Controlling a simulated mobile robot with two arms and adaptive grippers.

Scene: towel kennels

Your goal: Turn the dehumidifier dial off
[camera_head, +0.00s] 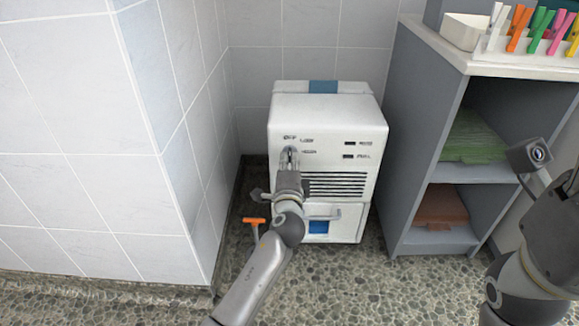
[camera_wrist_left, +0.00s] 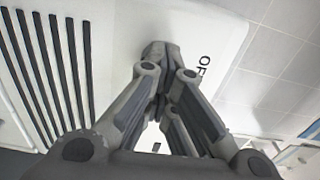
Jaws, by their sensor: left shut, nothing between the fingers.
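The dehumidifier (camera_head: 325,120) is a white box standing on the floor against the tiled wall. Its upper front has a dial marked OFF, LOW and HIGH, mostly hidden behind my left gripper. My left gripper (camera_head: 290,160) is shut, with its tips at the dial; I cannot tell whether they touch it. In the left wrist view the shut fingertips (camera_wrist_left: 160,50) are close to the white front panel (camera_wrist_left: 110,25), beside the letters OF. The dial itself is hidden there by the fingers. My right arm shows at the right edge of the head view; its fingers are not visible.
A grey shelf unit (camera_head: 420,130) stands right of the dehumidifier, with green (camera_head: 470,138) and brown (camera_head: 442,205) folded cloths. Coloured pegs (camera_head: 535,28) and a white tray (camera_head: 464,32) sit on top. A tiled wall corner (camera_head: 165,130) is close on the left. An orange-handled object (camera_head: 254,221) is near the dehumidifier's lower left.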

